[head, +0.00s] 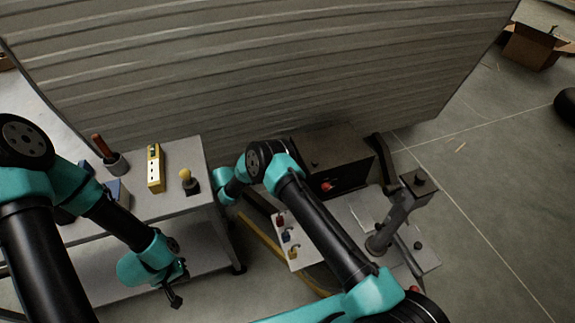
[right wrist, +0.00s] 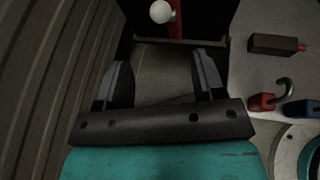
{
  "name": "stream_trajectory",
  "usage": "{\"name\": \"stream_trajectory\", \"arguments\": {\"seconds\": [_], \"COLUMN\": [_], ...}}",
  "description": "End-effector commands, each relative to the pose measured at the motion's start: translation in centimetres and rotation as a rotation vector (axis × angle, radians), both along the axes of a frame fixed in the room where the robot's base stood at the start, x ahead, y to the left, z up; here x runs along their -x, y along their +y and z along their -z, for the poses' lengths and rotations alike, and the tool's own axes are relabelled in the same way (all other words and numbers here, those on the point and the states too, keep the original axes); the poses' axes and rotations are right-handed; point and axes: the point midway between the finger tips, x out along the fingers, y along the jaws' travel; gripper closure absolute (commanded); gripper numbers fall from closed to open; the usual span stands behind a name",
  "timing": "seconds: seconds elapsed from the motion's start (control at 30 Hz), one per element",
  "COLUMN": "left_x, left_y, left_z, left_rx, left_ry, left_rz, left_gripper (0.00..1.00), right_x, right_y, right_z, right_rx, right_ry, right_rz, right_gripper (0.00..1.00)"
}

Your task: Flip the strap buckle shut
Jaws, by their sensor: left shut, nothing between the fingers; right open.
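I cannot make out the strap buckle for certain. A red strip with a white ball knob (right wrist: 162,12) shows at the top of the right wrist view, against a dark box. The dark box (head: 335,150) stands against the ribbed wall in the head view, with a red part (head: 327,187) on its front. My right gripper (right wrist: 163,65) is open and empty, with the strip beyond its fingers and apart from them. In the head view its fingers are hidden behind my right arm. My left gripper (head: 176,290) is shut and empty, low beside the grey table.
A pale board (head: 300,255) with coloured hooks lies near my right arm. A grey post (head: 397,215) stands right; open floor lies beyond.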

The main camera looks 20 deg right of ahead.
Motion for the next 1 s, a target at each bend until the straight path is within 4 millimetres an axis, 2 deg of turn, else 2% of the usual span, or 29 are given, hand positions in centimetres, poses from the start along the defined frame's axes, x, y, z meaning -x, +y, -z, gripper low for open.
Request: {"name": "stream_trajectory", "arguments": {"seconds": [0.17, 1.0], "left_x": [0.0, 0.0], "left_y": [0.0, 0.0], "left_z": [0.0, 0.0], "left_rx": [0.0, 0.0], "left_ry": [0.0, 0.0], "left_rz": [0.0, 0.0], "left_gripper": [1.0, 1.0], "right_x": [-0.5, -4.8], "right_y": [-1.8, -13.6], "right_z": [0.9, 6.0], "right_rx": [0.0, -0.001], "right_ry": [0.002, -0.001], "right_rz": [0.002, 0.003], "right_gripper": [0.38, 0.38]}}
